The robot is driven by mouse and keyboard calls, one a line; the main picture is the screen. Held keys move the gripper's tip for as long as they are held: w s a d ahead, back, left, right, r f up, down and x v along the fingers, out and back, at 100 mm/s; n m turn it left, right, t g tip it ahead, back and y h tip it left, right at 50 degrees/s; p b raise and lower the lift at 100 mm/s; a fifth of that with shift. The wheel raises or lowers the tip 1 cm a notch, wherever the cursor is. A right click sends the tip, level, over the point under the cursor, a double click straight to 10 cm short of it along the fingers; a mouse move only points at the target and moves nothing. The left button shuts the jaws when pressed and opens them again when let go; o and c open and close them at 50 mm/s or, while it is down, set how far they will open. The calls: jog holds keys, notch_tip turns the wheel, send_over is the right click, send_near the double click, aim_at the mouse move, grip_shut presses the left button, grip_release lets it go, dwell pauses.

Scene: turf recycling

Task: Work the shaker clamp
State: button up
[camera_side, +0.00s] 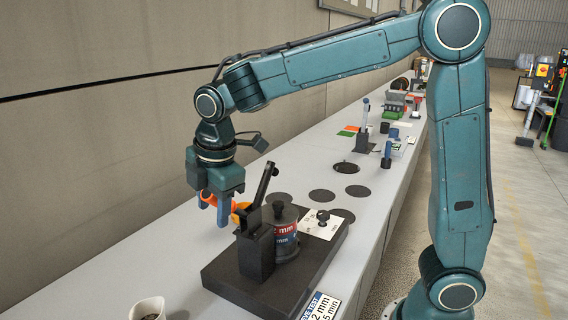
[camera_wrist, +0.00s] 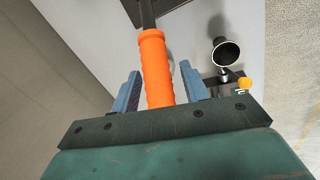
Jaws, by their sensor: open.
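The shaker clamp has a dark post (camera_side: 256,252) with a tilted black bar (camera_side: 264,184), beside a grey sieve stack (camera_side: 283,240) with red and blue labels. An orange handle (camera_side: 209,198) lies at my gripper (camera_side: 214,209) in the side view. In the wrist view the orange handle (camera_wrist: 155,65) runs between the fingers of my gripper (camera_wrist: 160,80), with a gap on each side. My gripper is open around it. A dark bar (camera_wrist: 146,14) continues from the handle's far end. How the handle joins the post is hidden in the side view.
The clamp and stack stand on a dark base plate (camera_side: 227,277) on a long grey bench (camera_side: 150,258). A white cup (camera_side: 148,308) is at the near edge. A white card (camera_side: 325,224) and several dark discs lie beyond. The wall is close on the left.

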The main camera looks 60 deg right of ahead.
jog(key=shift+f, duration=0.1)
grip_shut()
jog(key=shift+d+r, duration=0.2)
dwell(0.4)
jog(key=shift+d+r+y, duration=0.75)
jog(key=shift+d+y, duration=0.05)
jog(key=shift+y, duration=0.5)
jog(key=shift+d+r+m+y, duration=0.15)
jog(key=shift+d+r+y, duration=0.25)
jog(key=shift+d+y, duration=0.35)
jog(key=shift+d+r+m+y, duration=0.15)
jog(key=shift+d+r+y, duration=0.2)
jog(key=shift+d+y, duration=0.35)
jog(key=shift+d+r+y, duration=0.2)
jog(key=shift+d+y, duration=0.45)
jog(key=shift+y, duration=0.15)
jog(key=shift+d+r+y, duration=0.15)
jog(key=shift+d+y, duration=0.5)
jog(key=shift+y, duration=0.1)
jog(key=shift+d+r+m+y, duration=0.1)
jog(key=shift+d+m+y, duration=0.2)
jog(key=shift+d+y, duration=0.8)
